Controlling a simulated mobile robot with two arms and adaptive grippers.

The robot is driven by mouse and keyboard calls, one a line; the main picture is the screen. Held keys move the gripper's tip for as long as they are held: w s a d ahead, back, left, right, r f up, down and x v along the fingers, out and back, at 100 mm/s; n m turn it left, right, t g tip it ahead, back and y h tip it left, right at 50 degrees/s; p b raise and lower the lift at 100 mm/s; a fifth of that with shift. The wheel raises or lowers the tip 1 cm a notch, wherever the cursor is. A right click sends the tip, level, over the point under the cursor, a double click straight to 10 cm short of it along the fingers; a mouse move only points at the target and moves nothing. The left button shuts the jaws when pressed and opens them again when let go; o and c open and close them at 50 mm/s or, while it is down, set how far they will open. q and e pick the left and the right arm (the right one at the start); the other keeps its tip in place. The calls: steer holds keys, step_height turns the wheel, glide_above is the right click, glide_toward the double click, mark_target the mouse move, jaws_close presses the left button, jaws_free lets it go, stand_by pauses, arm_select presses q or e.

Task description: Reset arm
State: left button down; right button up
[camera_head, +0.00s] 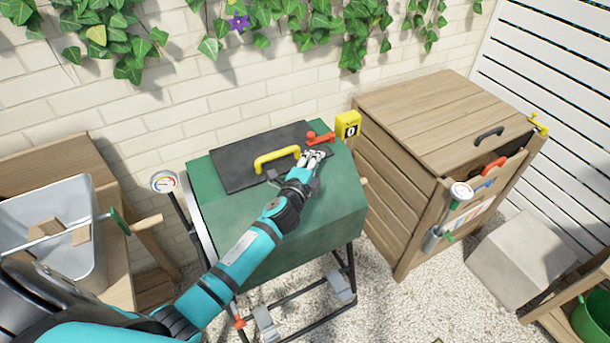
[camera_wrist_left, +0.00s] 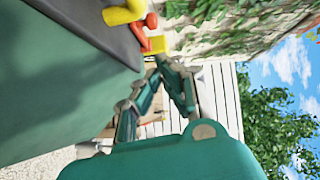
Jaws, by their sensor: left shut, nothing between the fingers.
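My left arm reaches from the lower left across the green box (camera_head: 300,220). My left gripper (camera_head: 314,157) is above the box's right part, just right of the yellow handle (camera_head: 276,159) and below the red latch (camera_head: 318,138). The gripper is shut with nothing in it. In the left wrist view its fingertips (camera_wrist_left: 163,62) come together near the red latch (camera_wrist_left: 139,28) and the yellow block (camera_wrist_left: 153,45). I cannot tell whether it touches the box. My right gripper is not in view.
A dark lid (camera_head: 236,169) lies on the box top. A yellow counter (camera_head: 347,125) stands at its back right corner, and a gauge (camera_head: 164,182) at its left. A wooden cabinet (camera_head: 440,115) is to the right. A grey tub (camera_head: 68,205) is at left. Gravel (camera_head: 395,305) covers the ground.

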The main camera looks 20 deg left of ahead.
arm_select(q)
steer(key=s+d+f+n+g, duration=0.1)
steer(key=s+f+n+g, duration=0.3)
steer(key=s, duration=0.9)
steer(key=s+d+f+n+g+h, duration=0.1)
steer(key=s+n+g, duration=0.4)
steer(key=s, duration=0.7)
steer(key=s+d+f+n+g, duration=0.1)
steer(key=s+f+n+g, duration=0.3)
steer(key=s, duration=0.9)
step_height(320, 180, down, 27)
steer(key=s+g+b, duration=0.1)
steer(key=s+b, duration=0.1)
steer(key=s+a+f+g+b, duration=0.1)
steer(key=s+a+f, duration=0.1)
steer(key=s+f, duration=1.4)
steer(key=shift+a+n+g, duration=0.3)
steer(key=shift+a, duration=0.05)
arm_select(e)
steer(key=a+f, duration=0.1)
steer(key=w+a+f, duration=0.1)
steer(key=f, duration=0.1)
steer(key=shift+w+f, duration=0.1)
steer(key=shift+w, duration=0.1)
